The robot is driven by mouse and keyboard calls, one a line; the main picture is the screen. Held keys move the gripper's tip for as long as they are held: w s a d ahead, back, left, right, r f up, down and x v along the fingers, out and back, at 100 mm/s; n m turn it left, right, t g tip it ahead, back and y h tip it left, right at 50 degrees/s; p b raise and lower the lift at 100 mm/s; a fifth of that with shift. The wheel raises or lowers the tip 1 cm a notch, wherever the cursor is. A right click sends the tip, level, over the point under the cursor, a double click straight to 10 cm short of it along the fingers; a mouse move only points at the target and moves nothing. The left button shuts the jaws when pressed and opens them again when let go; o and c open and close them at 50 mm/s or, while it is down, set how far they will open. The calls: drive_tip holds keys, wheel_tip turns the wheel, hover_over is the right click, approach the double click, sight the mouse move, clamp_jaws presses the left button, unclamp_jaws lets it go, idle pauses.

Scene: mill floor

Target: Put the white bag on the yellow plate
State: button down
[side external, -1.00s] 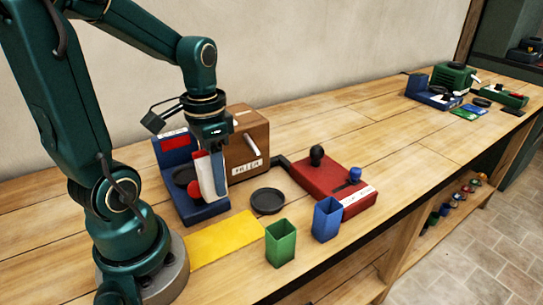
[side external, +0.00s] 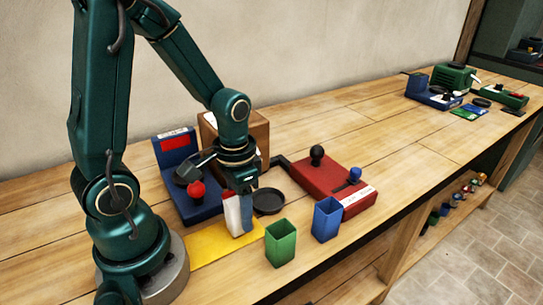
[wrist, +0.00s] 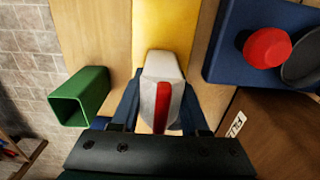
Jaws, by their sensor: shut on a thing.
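The white bag (side external: 233,214) has a red stripe, seen in the wrist view (wrist: 157,92). My gripper (side external: 241,222) is shut on it, with blue fingers on either side. The yellow plate (side external: 208,246) lies flat on the bench, near my base. In the side view the bag hangs over the plate's right end; whether it touches the plate I cannot tell. In the wrist view the yellow plate (wrist: 167,25) stretches away beyond the bag.
A green bin (side external: 280,244) and a blue bin (side external: 326,220) stand right of the plate. A blue scale (side external: 178,160) with a red knob, a brown box (side external: 258,135), a black dish (side external: 269,201) and a red machine (side external: 325,180) stand behind.

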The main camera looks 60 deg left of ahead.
drive_tip(key=shift+c, duration=2.1)
unclamp_jaws()
drive_tip(key=shift+f, duration=0.15)
wheel_tip(320, 180, up, 12)
drive_tip(key=shift+r, duration=0.1)
drive_tip(key=shift+s+d+r, duration=0.1)
drive_tip(key=shift+r, duration=0.05)
drive_tip(key=shift+s+d+r+t, duration=0.2)
drive_tip(key=shift+s+d+t, duration=0.3)
drive_tip(key=shift+d+t, duration=0.35)
drive_tip(key=shift+s+d+r+t, duration=0.25)
drive_tip(key=shift+s+d+t, duration=0.3)
drive_tip(key=shift+t, duration=0.45)
drive_tip(key=shift+s+d+r+t, duration=0.2)
drive_tip(key=shift+s+d+t, duration=0.2)
drive_tip(key=shift+d+t, duration=0.5)
drive_tip(key=shift+a, duration=0.1)
